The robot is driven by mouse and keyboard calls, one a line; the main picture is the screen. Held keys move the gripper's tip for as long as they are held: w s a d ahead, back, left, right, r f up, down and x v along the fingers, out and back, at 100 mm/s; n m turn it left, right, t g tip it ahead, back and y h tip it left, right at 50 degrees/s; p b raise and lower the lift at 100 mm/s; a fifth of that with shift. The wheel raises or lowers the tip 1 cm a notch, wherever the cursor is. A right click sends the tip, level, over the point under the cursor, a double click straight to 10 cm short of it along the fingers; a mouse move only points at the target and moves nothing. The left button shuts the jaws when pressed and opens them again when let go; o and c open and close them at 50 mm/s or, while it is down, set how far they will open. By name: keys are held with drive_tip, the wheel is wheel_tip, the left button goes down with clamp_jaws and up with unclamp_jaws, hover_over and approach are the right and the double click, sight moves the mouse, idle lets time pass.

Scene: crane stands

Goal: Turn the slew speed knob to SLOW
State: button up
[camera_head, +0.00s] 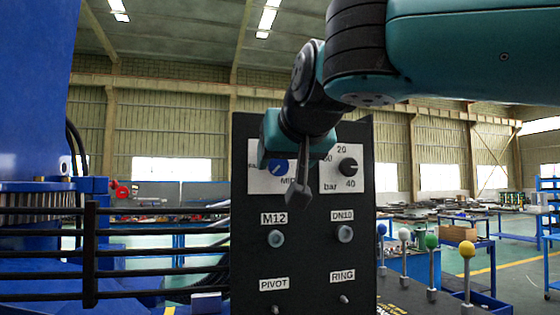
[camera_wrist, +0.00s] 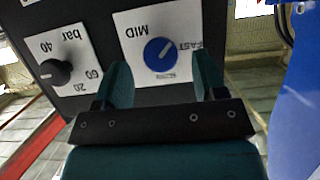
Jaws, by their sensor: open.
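The blue slew knob (camera_wrist: 161,54) sits on a white plate on a dark panel. The plate reads MID and FAST, upside down in the wrist view, with a small illegible label at the knob's lower edge there. A white line crosses the knob on a slant; I cannot tell which label it points to. In the head view the knob (camera_head: 279,167) is partly covered by my arm's end. My gripper (camera_wrist: 163,82) is open and empty, its two teal fingers spread on either side below the knob. It appears apart from the knob. In the head view my gripper (camera_head: 298,182) hangs before the panel.
A black bar knob (camera_head: 348,166) is beside it, close to my gripper. Below are the M12 (camera_head: 275,238) and DN10 (camera_head: 344,233) fittings and small PIVOT and RING studs. Black rails (camera_head: 90,250) stand left. Ball-topped levers (camera_head: 467,250) stand right.

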sight(280, 165)
drive_tip(key=shift+x, duration=1.5)
drive_tip(key=shift+c, duration=0.5)
drive_tip(key=c, duration=0.8)
drive_tip(key=shift+p, duration=0.35)
